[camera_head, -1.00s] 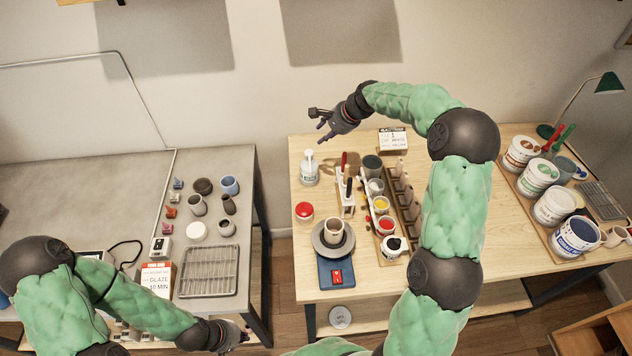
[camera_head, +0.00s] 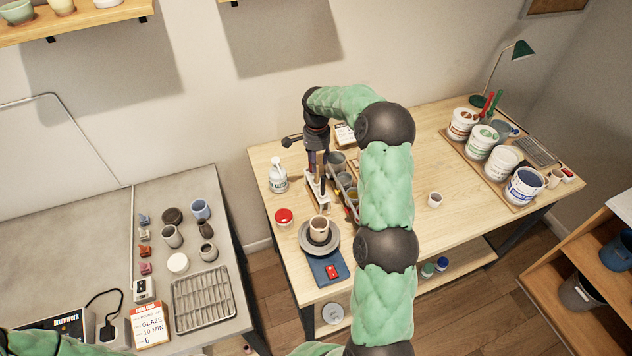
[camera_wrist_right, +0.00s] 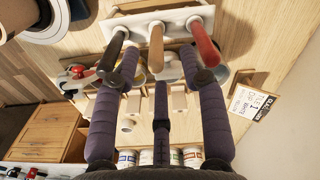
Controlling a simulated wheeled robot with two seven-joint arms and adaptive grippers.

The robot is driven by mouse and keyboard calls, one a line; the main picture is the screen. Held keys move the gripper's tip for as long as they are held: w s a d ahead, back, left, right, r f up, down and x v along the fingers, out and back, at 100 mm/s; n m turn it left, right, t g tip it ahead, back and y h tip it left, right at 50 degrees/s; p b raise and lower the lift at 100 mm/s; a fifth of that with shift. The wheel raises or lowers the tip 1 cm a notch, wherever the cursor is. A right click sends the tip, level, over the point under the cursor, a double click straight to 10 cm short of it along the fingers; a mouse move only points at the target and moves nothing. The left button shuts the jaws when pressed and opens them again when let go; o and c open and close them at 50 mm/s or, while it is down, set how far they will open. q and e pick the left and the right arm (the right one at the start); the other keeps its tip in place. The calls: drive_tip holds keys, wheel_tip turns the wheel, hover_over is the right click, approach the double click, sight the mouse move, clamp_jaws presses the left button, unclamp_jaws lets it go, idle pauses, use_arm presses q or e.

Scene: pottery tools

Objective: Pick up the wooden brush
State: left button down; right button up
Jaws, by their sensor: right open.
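A white holder (camera_head: 314,190) stands near the left part of the wooden table, with upright tools in it. In the right wrist view the holder (camera_wrist_right: 190,18) carries three handles side by side: a dark one (camera_wrist_right: 113,50), a light wooden one (camera_wrist_right: 156,46), which looks like the wooden brush, and a red one (camera_wrist_right: 203,45). My right gripper (camera_head: 318,170) points down over the holder. In the wrist view its open fingers (camera_wrist_right: 162,58) spread to both sides of the wooden handle, with nothing gripped. The brush's other end is hidden. A small dark part at the bottom edge may be my left gripper.
A cup on a small wheel (camera_head: 319,244) stands in front of the holder. The table's middle is mostly clear.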

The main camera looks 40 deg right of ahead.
sight(317, 182)
drive_tip(key=shift+s+f, duration=0.15)
drive_tip(key=shift+f, duration=2.45)
clamp_jaws()
